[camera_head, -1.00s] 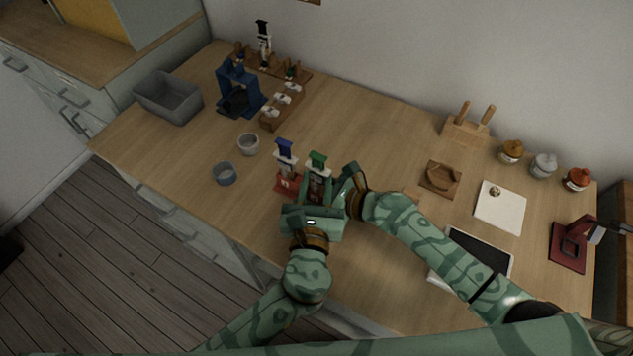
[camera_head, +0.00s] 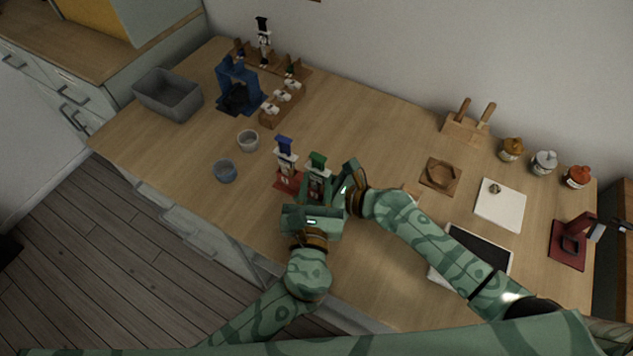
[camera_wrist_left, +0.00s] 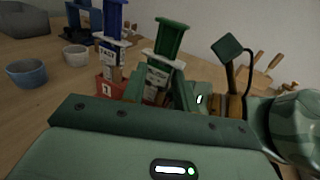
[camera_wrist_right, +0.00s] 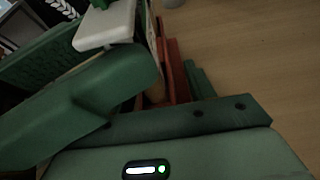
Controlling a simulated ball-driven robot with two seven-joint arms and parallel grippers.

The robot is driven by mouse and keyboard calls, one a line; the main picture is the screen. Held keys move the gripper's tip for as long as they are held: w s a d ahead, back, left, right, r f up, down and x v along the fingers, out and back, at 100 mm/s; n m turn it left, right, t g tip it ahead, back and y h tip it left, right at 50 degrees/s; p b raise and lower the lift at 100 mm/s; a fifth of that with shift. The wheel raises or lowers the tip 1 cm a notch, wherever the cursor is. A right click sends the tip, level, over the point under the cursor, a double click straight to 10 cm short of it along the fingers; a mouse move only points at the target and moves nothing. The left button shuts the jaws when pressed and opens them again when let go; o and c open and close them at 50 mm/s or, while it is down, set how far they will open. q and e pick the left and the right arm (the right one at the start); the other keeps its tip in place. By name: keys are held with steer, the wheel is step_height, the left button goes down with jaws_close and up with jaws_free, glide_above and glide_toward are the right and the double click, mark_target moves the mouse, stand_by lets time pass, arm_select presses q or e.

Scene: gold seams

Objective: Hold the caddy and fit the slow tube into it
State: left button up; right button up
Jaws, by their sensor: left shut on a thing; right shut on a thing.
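The red caddy (camera_head: 284,183) is on the worktop; it also shows in the left wrist view (camera_wrist_left: 105,88) and the right wrist view (camera_wrist_right: 176,72). A blue-topped tube (camera_head: 285,155) stands upright in its left part. The slow tube appears to be the green-topped one (camera_head: 318,161), beside the blue one, leaning slightly in the left wrist view (camera_wrist_left: 168,42).
A grey bowl (camera_head: 248,141) and a blue bowl (camera_head: 225,171) stand left of the caddy. A grey bin (camera_head: 168,100), blue stand (camera_head: 232,82) and wooden rack (camera_head: 283,103) are farther back. The worktop behind the caddy is clear.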

stand_by(0.3)
arm_select(q)
steer(key=o, duration=1)
steer(key=shift+o, duration=0.2)
steer(key=shift+f, duration=0.35)
